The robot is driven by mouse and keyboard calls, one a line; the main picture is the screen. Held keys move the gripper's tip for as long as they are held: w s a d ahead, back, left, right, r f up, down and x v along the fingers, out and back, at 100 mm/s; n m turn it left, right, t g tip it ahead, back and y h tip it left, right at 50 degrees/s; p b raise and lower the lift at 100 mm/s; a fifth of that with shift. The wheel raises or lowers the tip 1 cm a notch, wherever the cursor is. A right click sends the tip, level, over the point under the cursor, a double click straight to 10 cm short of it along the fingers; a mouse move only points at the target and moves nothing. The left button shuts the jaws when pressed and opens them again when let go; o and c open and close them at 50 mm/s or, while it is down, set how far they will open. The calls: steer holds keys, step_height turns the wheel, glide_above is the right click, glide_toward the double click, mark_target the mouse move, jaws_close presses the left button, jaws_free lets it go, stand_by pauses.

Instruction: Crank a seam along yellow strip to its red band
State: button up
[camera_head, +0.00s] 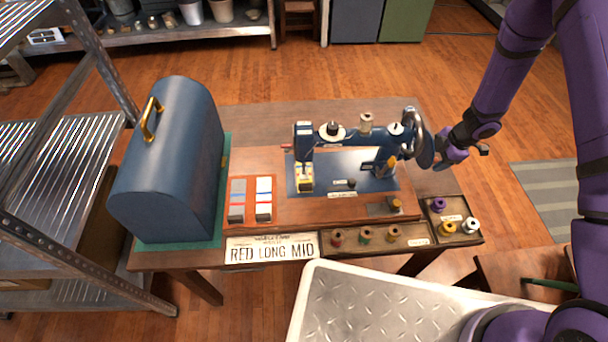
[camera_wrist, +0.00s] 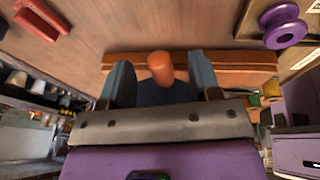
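The blue sewing machine (camera_head: 305,142) stands on a wooden base on the table. A yellow strip (camera_head: 304,184) lies under its needle end at the left; a red band on it is too small to make out. The handwheel (camera_head: 417,140) is at the machine's right end. My gripper (camera_head: 462,153) is just right of the handwheel. In the wrist view, a brown crank knob (camera_wrist: 160,68) shows between the two dark fingers of my gripper (camera_wrist: 162,82). The fingers are apart, with a gap on each side of the knob.
A blue domed case (camera_head: 172,165) stands at the left. A "RED LONG MID" sign (camera_head: 272,249) and striped swatches (camera_head: 237,199) lie in front. A spool tray (camera_head: 375,250) runs along the front, with a purple spool (camera_head: 438,205) at its right, also in the wrist view (camera_wrist: 284,27).

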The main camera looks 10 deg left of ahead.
stand_by(0.5)
steer(key=v, duration=0.9)
stand_by(0.6)
stand_by(0.4)
steer(key=w+d+r+m+t+h, duration=0.1)
steer(key=w+r+m+t, duration=0.15)
steer(key=r, duration=0.65)
steer(key=w+d+r+m+t+h, duration=0.1)
steer(key=w+d+r+m+t, duration=0.15)
steer(key=r, duration=0.65)
steer(key=s+d+r+m+t+h, duration=0.1)
steer(key=s+d+r+m+h, duration=0.15)
steer(key=r, duration=0.45)
steer(key=s+d+r+m+t+h, duration=0.1)
steer(key=s+r+m, duration=0.3)
steer(key=r, duration=0.3)
steer(key=s+d+r+m, duration=0.2)
steer(key=s+r+m, duration=0.25)
steer(key=s, duration=0.25)
steer(key=s+a+r+m+g+y, duration=0.1)
steer(key=s+a+r+m, duration=0.1)
steer(key=s, duration=1)
steer(key=s+a+r+m+g+y, duration=0.1)
steer(key=s+a+r+m, duration=0.2)
steer(key=s, duration=1)
steer(key=shift+a+m+g, duration=0.3)
steer(key=shift+a+m, duration=0.1)
steer(key=shift+a, duration=0.2)
